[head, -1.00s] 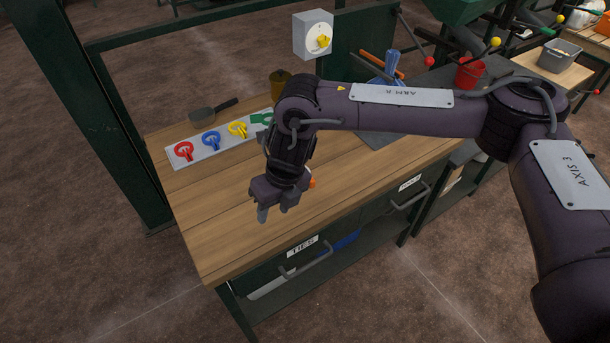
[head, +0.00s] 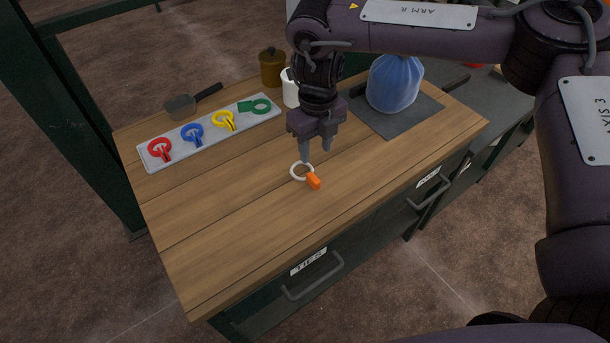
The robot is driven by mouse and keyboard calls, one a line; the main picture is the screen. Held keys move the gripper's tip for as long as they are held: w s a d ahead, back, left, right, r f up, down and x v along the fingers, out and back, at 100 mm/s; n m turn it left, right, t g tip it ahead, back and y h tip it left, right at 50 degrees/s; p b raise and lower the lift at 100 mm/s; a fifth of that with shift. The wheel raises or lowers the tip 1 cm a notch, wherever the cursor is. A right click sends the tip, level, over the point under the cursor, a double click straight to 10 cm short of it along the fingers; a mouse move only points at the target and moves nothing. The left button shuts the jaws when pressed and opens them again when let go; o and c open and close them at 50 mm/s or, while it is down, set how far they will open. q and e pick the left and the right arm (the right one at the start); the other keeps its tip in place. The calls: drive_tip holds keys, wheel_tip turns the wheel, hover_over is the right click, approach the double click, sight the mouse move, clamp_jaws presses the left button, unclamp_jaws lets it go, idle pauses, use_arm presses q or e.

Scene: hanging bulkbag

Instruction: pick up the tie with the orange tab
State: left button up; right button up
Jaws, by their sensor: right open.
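The tie with the orange tab (head: 313,180) lies on the wooden bench top, a white ring with the orange tab at its lower right. My right gripper (head: 317,157) is open, fingers pointing down, just above and behind the ring. One fingertip overlaps the ring's far side in the picture; I cannot tell whether it touches. Nothing shows between the fingers. My left gripper is not in view.
A pale strip (head: 210,131) holds red, blue, yellow and green ties at the back left. The front left of the bench (head: 215,235) is clear.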

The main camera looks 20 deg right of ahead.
sight(312, 175)
drive_tip(key=shift+w+f, duration=0.4)
drive_tip(key=shift+f, duration=0.4)
drive_tip(key=shift+w+f, duration=0.2)
drive_tip(key=shift+f, duration=0.5)
drive_tip(key=shift+s+a+f, duration=0.1)
drive_tip(key=shift+s+f, duration=0.15)
drive_tip(key=shift+f, duration=0.45)
drive_tip(key=f, duration=0.2)
drive_tip(key=f+p, duration=0.1)
drive_tip(key=f, duration=0.1)
drive_tip(key=shift+a+f, duration=0.2)
drive_tip(key=shift+f, duration=0.15)
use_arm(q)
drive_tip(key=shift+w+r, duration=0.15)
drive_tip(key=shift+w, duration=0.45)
use_arm(e)
drive_tip(key=shift+s, duration=0.1)
clamp_jaws()
